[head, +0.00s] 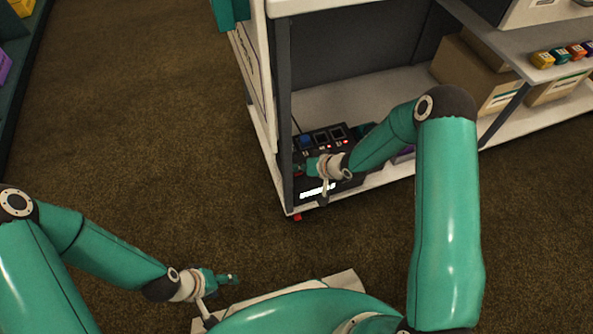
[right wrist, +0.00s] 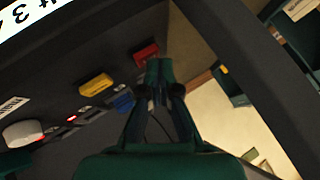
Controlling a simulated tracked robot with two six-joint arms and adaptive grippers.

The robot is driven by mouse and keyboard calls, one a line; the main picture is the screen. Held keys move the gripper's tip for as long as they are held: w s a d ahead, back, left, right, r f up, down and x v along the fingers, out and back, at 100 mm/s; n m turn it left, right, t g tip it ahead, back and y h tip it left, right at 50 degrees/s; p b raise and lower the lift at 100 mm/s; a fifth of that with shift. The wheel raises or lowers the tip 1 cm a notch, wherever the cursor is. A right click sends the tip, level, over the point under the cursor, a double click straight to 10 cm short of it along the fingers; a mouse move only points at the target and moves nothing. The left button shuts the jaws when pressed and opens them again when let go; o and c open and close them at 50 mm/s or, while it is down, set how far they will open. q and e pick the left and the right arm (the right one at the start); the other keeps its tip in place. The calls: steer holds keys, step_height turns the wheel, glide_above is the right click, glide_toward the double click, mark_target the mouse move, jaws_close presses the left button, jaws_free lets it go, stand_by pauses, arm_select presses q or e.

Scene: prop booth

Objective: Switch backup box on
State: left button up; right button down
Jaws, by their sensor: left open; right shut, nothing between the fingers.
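The backup box appears to be the black control box (head: 352,150) on the lower shelf, with a blue control, dark square panels and small red lights on top. In the right wrist view its dark panel carries a red control (right wrist: 146,52), a yellow one (right wrist: 96,86), a blue one (right wrist: 122,101) and a pale round knob (right wrist: 22,132). My right gripper (head: 304,168) is shut and empty at the box's left end; in the wrist view its fingertips (right wrist: 158,70) are beside the red control. I cannot tell if they touch. My left gripper (head: 230,279) is open, low over the floor.
The shelf's dark upright post (head: 284,100) stands just left of the box. Cardboard boxes (head: 467,70) sit further right on the shelf, and small coloured items (head: 560,56) lie on the shelf above. Brown carpet (head: 140,120) is clear to the left.

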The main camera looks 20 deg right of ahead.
steer(key=shift+r+p, duration=2.45)
steer(key=shift+r, duration=0.6)
arm_select(q)
step_height(320, 180, up, 5)
steer(key=shift+s, duration=0.1)
arm_select(e)
steer(key=shift+f, duration=0.15)
